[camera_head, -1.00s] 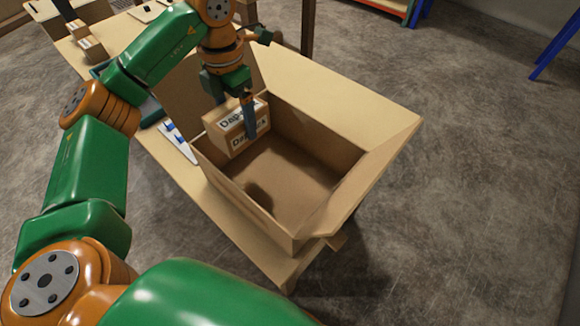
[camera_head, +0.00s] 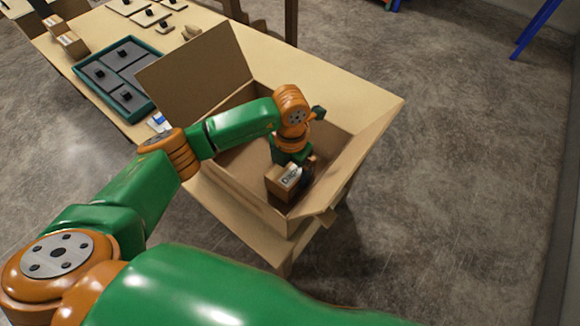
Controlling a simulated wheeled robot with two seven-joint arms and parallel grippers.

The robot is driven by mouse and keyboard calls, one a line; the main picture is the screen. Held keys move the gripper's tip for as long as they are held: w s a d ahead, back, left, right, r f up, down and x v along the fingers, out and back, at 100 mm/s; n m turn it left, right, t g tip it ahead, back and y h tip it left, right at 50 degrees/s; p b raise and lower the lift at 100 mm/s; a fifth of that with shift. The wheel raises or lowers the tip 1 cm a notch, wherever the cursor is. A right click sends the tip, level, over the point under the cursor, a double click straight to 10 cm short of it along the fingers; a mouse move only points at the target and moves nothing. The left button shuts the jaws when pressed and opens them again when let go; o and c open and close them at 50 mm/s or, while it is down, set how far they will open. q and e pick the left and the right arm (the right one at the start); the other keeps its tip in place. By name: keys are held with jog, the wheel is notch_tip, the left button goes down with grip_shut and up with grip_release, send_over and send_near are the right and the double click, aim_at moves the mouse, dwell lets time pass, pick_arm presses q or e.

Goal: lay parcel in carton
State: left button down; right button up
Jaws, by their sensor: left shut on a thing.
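The parcel (camera_head: 282,182) is a small brown box with a white label and dark print. It is inside the open carton (camera_head: 233,187), near its front right part. My left gripper (camera_head: 297,172) reaches down into the carton and is shut on the parcel. The gripper and arm hide part of the parcel and of the carton's inside. I cannot tell whether the parcel touches the carton floor. The carton's back left flap (camera_head: 195,70) stands up. My right gripper is not in view.
The carton stands on a long wooden table (camera_head: 330,90). A green tray (camera_head: 118,78) with dark parts lies left of it. Small brown boxes (camera_head: 72,45) and several flat pieces (camera_head: 150,17) are farther back. Grey floor lies to the right.

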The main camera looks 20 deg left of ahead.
aim_at(291, 166)
pick_arm(q)
jog(key=shift+f, duration=0.75)
grip_release()
jog(key=shift+r, duration=0.35)
jog(key=shift+w+r, duration=0.1)
jog(key=shift+r, duration=0.3)
notch_tip(291, 166, up, 10)
jog(key=shift+r+b, duration=0.2)
jog(key=shift+b, duration=1)
jog(key=shift+r, duration=0.3)
